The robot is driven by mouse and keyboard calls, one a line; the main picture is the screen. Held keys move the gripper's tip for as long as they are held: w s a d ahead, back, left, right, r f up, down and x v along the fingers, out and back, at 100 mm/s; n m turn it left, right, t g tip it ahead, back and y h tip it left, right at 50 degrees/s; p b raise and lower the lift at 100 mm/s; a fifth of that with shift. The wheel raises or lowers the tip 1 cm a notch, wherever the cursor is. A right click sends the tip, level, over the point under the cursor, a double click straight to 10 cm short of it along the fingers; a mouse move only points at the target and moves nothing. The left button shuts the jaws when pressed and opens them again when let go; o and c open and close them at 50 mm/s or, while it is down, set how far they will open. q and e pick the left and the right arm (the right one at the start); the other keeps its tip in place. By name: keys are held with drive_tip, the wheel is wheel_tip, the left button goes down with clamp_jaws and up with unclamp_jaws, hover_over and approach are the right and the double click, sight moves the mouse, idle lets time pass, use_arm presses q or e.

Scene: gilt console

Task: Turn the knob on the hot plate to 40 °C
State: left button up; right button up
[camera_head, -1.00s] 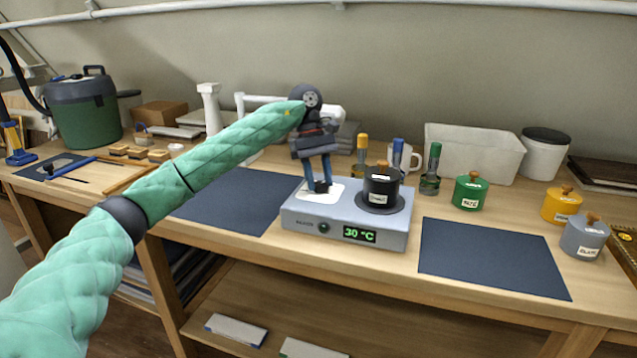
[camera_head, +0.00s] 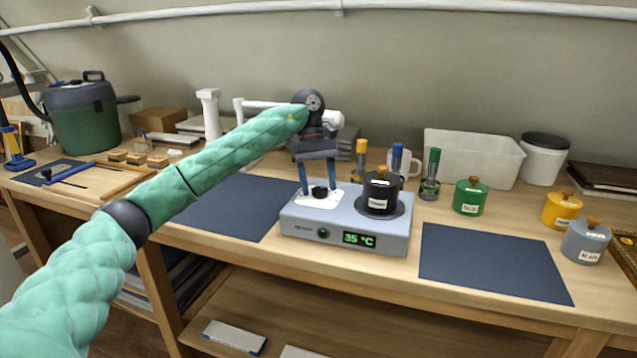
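The grey hot plate (camera_head: 290,222) stands on the bench with a lit display (camera_head: 359,239) reading 35 °C. Its black knob (camera_head: 320,192) sits on a white panel on the top left. My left gripper (camera_head: 318,187) points down over the panel, its two blue fingers spread apart, one on each side of the knob. I see gaps between the fingers and the knob. A black lidded pot (camera_head: 380,190) sits on the round plate at the right. My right gripper is not in view.
Bottles with yellow, blue and green (camera_head: 432,165) tops stand behind the hot plate. Green (camera_head: 469,198), yellow (camera_head: 562,209) and grey (camera_head: 585,241) canisters stand to the right. Dark mats lie on both sides, the right mat (camera_head: 490,262) clear.

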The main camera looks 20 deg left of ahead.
use_arm(q)
drive_tip(key=v, duration=0.7)
drive_tip(key=shift+r+p, duration=0.3)
drive_tip(key=shift+w+a, duration=0.1)
drive_tip(key=shift+w, duration=0.05)
idle(0.3)
